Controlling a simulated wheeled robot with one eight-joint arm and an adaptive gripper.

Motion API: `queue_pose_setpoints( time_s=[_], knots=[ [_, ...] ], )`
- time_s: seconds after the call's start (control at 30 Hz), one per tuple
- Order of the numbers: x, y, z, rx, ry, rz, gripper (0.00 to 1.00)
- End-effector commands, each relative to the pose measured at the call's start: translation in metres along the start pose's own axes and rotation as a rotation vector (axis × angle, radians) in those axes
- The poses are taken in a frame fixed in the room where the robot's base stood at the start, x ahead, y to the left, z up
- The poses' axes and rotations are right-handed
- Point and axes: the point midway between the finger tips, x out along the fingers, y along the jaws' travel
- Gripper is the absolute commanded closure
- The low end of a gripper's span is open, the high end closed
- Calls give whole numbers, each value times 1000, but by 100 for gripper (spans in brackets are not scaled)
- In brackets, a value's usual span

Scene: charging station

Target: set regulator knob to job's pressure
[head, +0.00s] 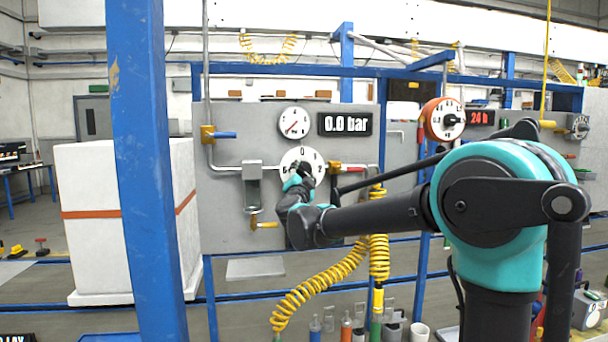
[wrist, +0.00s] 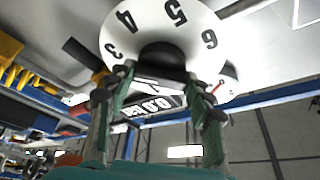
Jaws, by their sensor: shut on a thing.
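The regulator knob (wrist: 164,56) is dark and sits at the centre of a white numbered dial (wrist: 205,30). In the head view the dial (head: 289,156) is on the grey panel, and my gripper (head: 301,172) covers most of the knob. In the wrist view my gripper (wrist: 160,95) has its fingers on either side of the knob, shut on it. The digital readout (head: 345,123) shows 0.0 bar. A round pressure gauge (head: 294,123) with a red needle is left of the readout. The knob's exact pointer setting is hidden.
A red-handled valve (head: 347,168) is close right of the dial. A blue-handled valve (head: 222,134) and a filter bowl (head: 252,185) are to the left. A yellow coiled hose (head: 325,285) hangs below. A blue post (head: 146,170) stands in the left foreground. An orange timer dial (head: 443,119) is to the right.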

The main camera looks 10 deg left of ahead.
Motion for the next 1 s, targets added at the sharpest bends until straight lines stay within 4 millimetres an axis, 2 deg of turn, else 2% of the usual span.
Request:
queue_pose_setpoints(
  time_s=[0.6, 1.0],
  knots=[
    [0, -2, -1, 511, 1, 212, 78],
    [0, -2, -1, 687, 0, 285, 78]
  ],
)
